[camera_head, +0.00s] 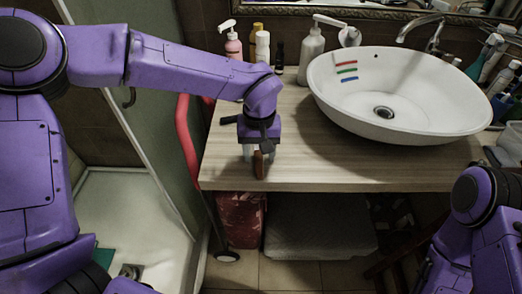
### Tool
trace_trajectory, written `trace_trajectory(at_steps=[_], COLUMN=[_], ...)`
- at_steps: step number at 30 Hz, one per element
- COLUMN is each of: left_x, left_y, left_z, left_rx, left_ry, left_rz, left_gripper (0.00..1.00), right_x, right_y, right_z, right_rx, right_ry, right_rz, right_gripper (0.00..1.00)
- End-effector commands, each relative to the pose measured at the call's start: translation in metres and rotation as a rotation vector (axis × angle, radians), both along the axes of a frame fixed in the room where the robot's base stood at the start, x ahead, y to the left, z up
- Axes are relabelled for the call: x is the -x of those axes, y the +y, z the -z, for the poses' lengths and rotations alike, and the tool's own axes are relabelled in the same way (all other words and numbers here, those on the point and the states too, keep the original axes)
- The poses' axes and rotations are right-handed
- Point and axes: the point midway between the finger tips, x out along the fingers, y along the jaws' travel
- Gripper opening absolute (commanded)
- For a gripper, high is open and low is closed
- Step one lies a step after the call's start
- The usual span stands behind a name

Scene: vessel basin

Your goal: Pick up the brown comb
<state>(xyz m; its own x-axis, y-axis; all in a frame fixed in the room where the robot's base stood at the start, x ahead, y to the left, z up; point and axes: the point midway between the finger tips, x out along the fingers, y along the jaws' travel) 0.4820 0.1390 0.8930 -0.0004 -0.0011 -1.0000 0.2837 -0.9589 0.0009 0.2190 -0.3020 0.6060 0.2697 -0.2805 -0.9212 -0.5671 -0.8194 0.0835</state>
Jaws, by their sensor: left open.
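The brown comb (259,165) is a small narrow brown shape at the front left edge of the wooden counter (330,165). My left gripper (257,154) points down directly over it, with its pale fingers around the comb's near end. The left jaws are open. The gripper hides part of the comb, and I cannot tell whether the fingers touch it. My right arm (478,215) shows at the lower right, but its gripper is out of view.
A white basin (335,100) with coloured stripes fills the counter's right side, under a tap (432,35). A pink pump bottle (234,46) and other bottles stand at the back. The counter between my left gripper and the basin is clear.

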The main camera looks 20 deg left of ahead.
Motion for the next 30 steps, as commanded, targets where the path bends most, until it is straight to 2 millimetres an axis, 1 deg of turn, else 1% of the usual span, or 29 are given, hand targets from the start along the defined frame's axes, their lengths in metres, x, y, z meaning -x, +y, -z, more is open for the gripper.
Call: trace_trajectory(at_steps=[5, 8, 9, 10, 11, 19, 22, 25, 27, 28, 30], left_x=[0.0, 0.0, 0.0, 0.0, 0.0, 0.0, -0.001, -0.001, -0.001, 0.001, 0.011], left_y=[0.0, 0.0, 0.0, 0.0, 0.0, 0.0, 0.0, 0.0, 0.0, -0.001, -0.006], left_z=[0.0, 0.0, 0.0, 0.0, 0.0, -0.001, -0.006, -0.017, -0.03, -0.036, -0.047], left_rx=[0.0, 0.0, 0.0, 0.0, 0.0, 0.0, 0.0, 0.0, 0.001, 0.001, 0.001], left_ry=[0.0, 0.0, 0.0, 0.0, 0.0, -0.001, -0.002, -0.003, -0.004, -0.003, -0.002], left_rz=[0.0, 0.0, 0.0, 0.0, 0.0, 0.0, 0.0, -0.001, 0.0, 0.0, 0.002], left_gripper=[0.54, 0.24, 0.11, 0.02, 0.0, 0.0, 0.0, 0.0, 0.0, 0.0, 0.0], right_x=[0.0, 0.0, 0.0, 0.0, 0.0, 0.0, 0.0, 0.0, 0.0, 0.0, 0.0], right_y=[0.0, 0.0, 0.0, 0.0, 0.0, 0.0, 0.0, 0.0, 0.0, 0.0, 0.0], right_z=[0.0, 0.0, 0.0, 0.0, 0.0, 0.0, -0.001, -0.002, -0.003, -0.003, -0.002], right_rx=[0.0, 0.0, 0.0, 0.0, 0.0, 0.0, 0.0, 0.0, 0.0, 0.0, 0.0], right_ry=[0.0, 0.0, 0.0, 0.0, 0.0, 0.0, 0.0, 0.0, 0.0, 0.0, 0.0], right_rz=[0.0, 0.0, 0.0, 0.0, 0.0, 0.0, 0.0, 0.0, 0.0, 0.0, 0.0], right_gripper=[0.43, 0.43, 0.43, 0.43, 0.43, 0.43, 0.43, 0.43, 0.43, 0.43, 0.43])
